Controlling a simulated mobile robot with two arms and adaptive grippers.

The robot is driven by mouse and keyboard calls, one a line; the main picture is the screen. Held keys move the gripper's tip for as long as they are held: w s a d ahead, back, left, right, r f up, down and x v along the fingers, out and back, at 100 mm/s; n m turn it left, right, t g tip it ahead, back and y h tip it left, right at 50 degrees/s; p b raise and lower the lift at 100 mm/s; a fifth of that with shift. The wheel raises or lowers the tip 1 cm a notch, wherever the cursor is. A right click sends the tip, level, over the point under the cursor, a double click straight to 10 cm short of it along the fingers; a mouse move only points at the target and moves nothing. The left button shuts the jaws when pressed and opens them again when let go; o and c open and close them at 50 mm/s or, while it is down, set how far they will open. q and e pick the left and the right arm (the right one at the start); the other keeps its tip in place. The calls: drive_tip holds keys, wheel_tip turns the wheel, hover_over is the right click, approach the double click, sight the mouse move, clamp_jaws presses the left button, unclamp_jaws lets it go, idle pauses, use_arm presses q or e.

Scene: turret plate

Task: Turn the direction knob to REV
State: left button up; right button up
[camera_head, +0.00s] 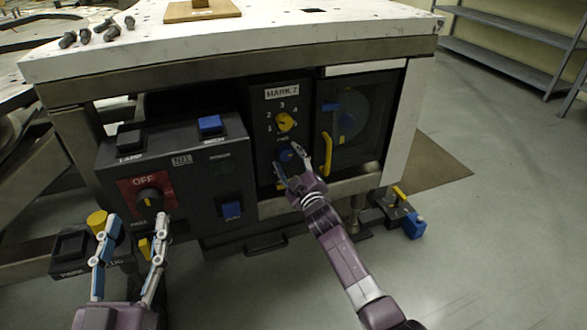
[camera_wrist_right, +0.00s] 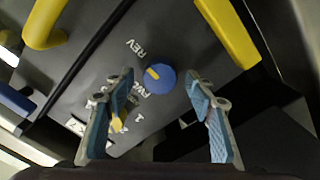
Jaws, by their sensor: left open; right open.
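The direction knob (camera_wrist_right: 160,79) is a round blue knob with a yellow pointer mark on a dark panel. In the right wrist view its mark points to the upper left, between the REV label (camera_wrist_right: 134,48) and the other, partly hidden label. In the head view the knob (camera_head: 286,155) sits below a yellow numbered knob (camera_head: 285,122). My right gripper (camera_wrist_right: 159,82) is open, its fingertips on either side of the knob with gaps visible; it also shows in the head view (camera_head: 287,160). My left gripper (camera_head: 137,221) is open and empty, before the OFF switch box.
The box with the black OFF knob (camera_head: 149,199) and blue buttons stands left of the knob panel. A yellow handle (camera_head: 326,154) is close to the right of my right gripper. The white tabletop (camera_head: 260,35) overhangs above. Open floor lies at the right.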

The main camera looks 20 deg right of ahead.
drive_tip(key=s, duration=1.1)
drive_tip(key=shift+s+d+f, duration=0.15)
drive_tip(key=shift+s+d, duration=0.05)
drive_tip(key=shift+s, duration=0.15)
